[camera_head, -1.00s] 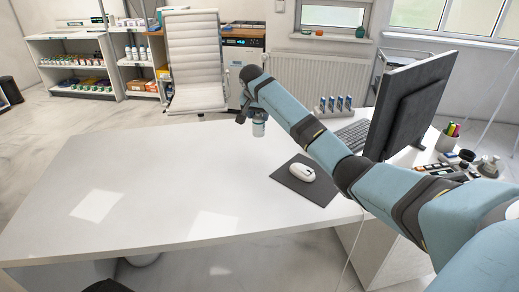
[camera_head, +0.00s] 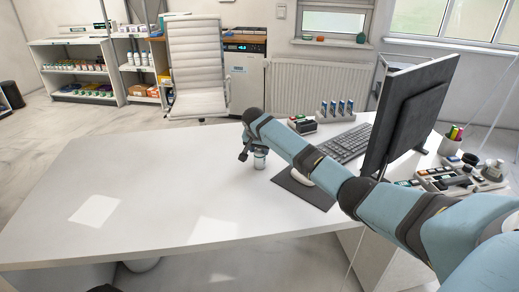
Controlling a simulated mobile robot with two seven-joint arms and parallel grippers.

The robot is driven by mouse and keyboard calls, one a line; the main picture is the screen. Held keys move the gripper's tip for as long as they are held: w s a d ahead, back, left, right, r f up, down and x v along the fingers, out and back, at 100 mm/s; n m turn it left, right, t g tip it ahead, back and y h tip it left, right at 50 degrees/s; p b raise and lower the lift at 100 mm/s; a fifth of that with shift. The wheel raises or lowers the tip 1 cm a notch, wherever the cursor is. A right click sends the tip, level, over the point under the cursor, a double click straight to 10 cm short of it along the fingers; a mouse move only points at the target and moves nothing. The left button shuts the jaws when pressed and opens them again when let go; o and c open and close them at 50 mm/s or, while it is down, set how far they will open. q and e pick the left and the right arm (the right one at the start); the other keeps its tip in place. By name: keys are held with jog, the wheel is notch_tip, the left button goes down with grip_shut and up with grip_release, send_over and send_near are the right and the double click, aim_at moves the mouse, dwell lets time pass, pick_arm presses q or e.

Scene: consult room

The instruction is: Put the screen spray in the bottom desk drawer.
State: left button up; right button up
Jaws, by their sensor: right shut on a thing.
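My right gripper (camera_head: 257,150) is above the white desk, at the end of the blue-grey arm that comes in from the right. It is shut on a small pale bottle with a greyish-blue label, which I take for the screen spray (camera_head: 260,160). The bottle hangs upright; whether its base touches the desk top I cannot tell. The desk's pedestal (camera_head: 378,255) shows under the right end of the desk, partly behind my arm. I cannot make out its drawer fronts. My left gripper does not show.
The white desk top (camera_head: 150,190) is clear on the left. A dark mouse mat (camera_head: 302,192), a keyboard (camera_head: 347,144), a monitor (camera_head: 412,112) and an organiser (camera_head: 462,180) crowd its right side. A white chair (camera_head: 197,70) stands behind the desk.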

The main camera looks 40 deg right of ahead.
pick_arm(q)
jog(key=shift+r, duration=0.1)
pick_arm(e)
jog(key=o, duration=0.7)
jog(key=shift+f, duration=0.1)
jog(key=shift+o, duration=1.4)
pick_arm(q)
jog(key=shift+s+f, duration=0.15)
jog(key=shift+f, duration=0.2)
